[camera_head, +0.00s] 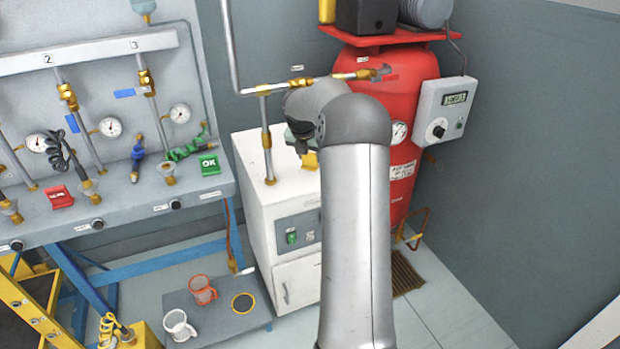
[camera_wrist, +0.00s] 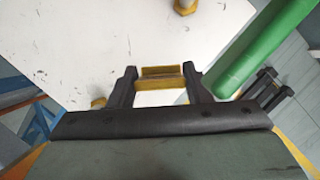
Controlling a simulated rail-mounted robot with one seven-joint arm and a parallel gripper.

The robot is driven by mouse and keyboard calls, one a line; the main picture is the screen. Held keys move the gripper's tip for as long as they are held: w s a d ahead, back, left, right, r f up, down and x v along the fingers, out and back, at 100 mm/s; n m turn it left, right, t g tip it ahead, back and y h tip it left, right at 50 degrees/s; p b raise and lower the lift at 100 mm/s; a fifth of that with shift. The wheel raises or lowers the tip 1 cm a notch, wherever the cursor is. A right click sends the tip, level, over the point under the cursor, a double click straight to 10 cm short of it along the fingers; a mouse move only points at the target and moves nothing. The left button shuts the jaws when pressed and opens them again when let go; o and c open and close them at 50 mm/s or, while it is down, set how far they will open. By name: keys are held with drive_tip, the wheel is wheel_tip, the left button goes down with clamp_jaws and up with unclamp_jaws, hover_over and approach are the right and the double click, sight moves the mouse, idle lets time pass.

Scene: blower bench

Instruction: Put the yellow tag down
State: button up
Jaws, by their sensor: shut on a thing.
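The yellow tag (camera_wrist: 160,84) sits between the two dark fingers of my gripper (camera_wrist: 160,88) in the wrist view. The fingers are shut on it. In the head view a small yellow patch of the tag (camera_head: 310,160) shows by my gripper (camera_head: 303,148), over the back right of the white cabinet top (camera_head: 252,152). My own arm hides much of the gripper there. The white surface fills the background behind the tag in the wrist view. I cannot tell whether the tag touches it.
A brass-and-grey pipe (camera_head: 267,140) rises from the cabinet top. The red tank (camera_head: 400,190) stands close on the right. A green cylinder (camera_wrist: 262,45) lies right of the fingers in the wrist view. The gauge bench (camera_head: 120,215) is at left; much of the cabinet top is bare.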

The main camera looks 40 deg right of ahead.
sight(309, 165)
drive_tip(key=shift+f+b, duration=0.5)
drive_tip(key=shift+f, duration=1.85)
drive_tip(key=shift+f, duration=0.15)
drive_tip(key=o, duration=1.1)
drive_tip(key=shift+c, duration=0.2)
